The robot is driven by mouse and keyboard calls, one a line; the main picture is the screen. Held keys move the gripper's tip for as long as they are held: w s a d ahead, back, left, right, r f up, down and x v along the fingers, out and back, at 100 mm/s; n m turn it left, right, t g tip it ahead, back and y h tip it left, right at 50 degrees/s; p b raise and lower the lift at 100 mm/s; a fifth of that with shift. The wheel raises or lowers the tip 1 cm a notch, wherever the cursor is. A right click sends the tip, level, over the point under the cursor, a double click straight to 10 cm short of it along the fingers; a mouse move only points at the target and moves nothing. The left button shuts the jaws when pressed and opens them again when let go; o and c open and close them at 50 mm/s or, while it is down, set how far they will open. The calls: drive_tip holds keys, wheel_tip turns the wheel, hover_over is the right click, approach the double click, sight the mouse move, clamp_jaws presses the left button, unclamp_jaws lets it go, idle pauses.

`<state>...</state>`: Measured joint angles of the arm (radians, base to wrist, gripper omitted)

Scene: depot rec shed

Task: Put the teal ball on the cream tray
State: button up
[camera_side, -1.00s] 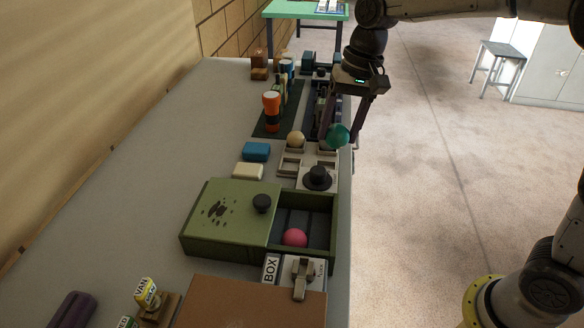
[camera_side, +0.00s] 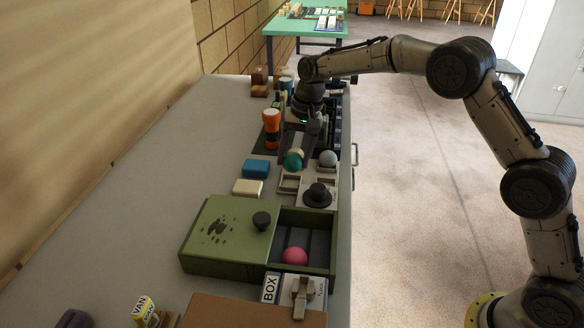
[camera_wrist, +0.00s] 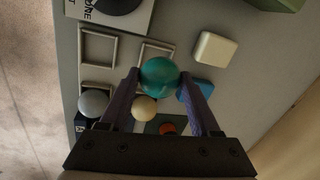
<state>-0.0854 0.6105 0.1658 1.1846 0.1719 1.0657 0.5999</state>
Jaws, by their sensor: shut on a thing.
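The teal ball (camera_side: 293,161) is held between the two fingertips of my gripper (camera_side: 294,158). In the wrist view the teal ball (camera_wrist: 159,77) sits between the dark fingers (camera_wrist: 158,82). The pale, cream-coloured tray parts are small square frames, an empty one (camera_wrist: 99,47) and another (camera_wrist: 157,47) that the ball partly covers. In the side view the frames (camera_side: 290,184) lie just in front of the ball. A cream ball (camera_wrist: 144,108) and a grey ball (camera_wrist: 93,102) sit just behind. I cannot tell the gap under the teal ball.
A blue block (camera_side: 256,168) and a cream block (camera_side: 248,187) lie left of the frames. A black knob-like piece (camera_side: 317,194) stands in front. A green box (camera_side: 215,235) with a pink ball (camera_side: 294,257) is nearer. An orange-topped cylinder (camera_side: 271,125) stands behind.

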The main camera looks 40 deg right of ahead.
sight(294, 185)
drive_tip(key=shift+w+f, duration=0.4)
drive_tip(key=shift+f, duration=1.5)
drive_tip(key=shift+f, duration=0.35)
drive_tip(key=shift+s+f, duration=0.1)
drive_tip(key=shift+f, duration=0.2)
drive_tip(key=o, duration=1.4)
drive_tip(key=shift+f, duration=0.15)
drive_tip(key=shift+o, duration=0.3)
drive_tip(key=shift+s+d+f, duration=0.1)
drive_tip(key=shift+s+f, duration=0.05)
drive_tip(key=r, duration=0.4)
drive_tip(key=d+r, duration=0.1)
drive_tip(key=r, duration=0.4)
drive_tip(key=s+r, duration=0.1)
drive_tip(key=r, duration=0.3)
drive_tip(key=shift+d+r, duration=0.35)
